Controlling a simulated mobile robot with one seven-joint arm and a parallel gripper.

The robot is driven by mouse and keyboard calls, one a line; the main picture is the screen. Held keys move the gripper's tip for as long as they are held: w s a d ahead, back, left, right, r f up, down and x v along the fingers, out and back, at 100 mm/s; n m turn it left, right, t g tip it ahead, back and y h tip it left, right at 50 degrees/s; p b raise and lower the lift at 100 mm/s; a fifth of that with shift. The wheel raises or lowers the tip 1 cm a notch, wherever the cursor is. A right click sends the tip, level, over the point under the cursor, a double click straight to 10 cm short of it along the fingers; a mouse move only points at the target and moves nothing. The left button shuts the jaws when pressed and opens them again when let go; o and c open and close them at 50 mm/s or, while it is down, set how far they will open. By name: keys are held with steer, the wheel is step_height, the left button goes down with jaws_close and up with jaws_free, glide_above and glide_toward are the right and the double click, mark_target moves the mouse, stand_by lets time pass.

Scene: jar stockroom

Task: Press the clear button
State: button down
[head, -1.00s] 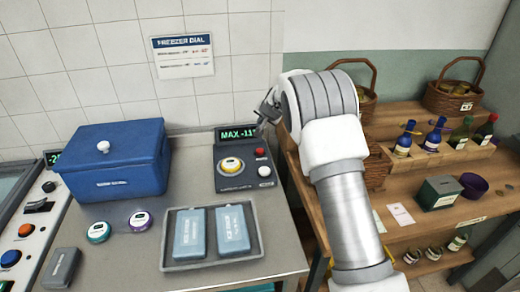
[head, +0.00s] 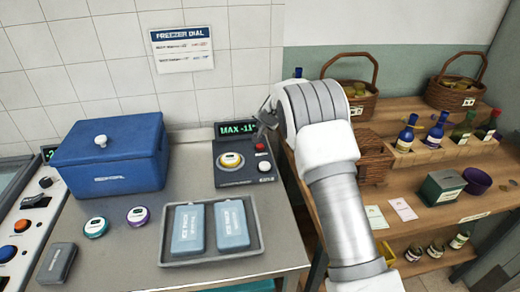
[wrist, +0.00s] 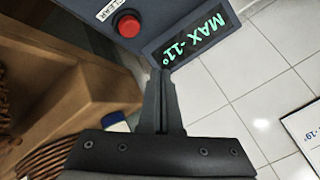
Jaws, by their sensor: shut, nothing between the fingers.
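The dark control box (head: 243,178) stands at the back right of the metal counter, with a lit display (head: 238,131) reading MAX -11° in green. My gripper (head: 263,126) is shut and empty, just behind and above the red button. Its fingertips (wrist: 160,73) show below the display, apart from the button.
A blue lidded box (head: 112,160), two round timers and a grey tray (head: 215,257) with two ice packs share the counter. Wooden shelves (head: 440,160) with bottles and baskets stand to the right. A tiled wall with a freezer dial sign (head: 182,48) is behind.

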mark_target(260, 148)
steer(key=shift+f+b, duration=1.9)
steer(key=shift+f, duration=0.9)
steer(key=shift+f, duration=0.1)
steer(key=shift+f+b, duration=0.3)
steer(key=shift+b, duration=0.1)
steer(key=shift+f+b, duration=0.5)
steer(key=shift+f, duration=0.1)
stand_by(0.4)
steer(key=shift+r, duration=0.15)
steer(key=shift+r+p, duration=0.65)
steer(key=shift+r, duration=0.2)
steer(key=shift+r+p, duration=1.8)
steer(key=shift+r, duration=0.7)
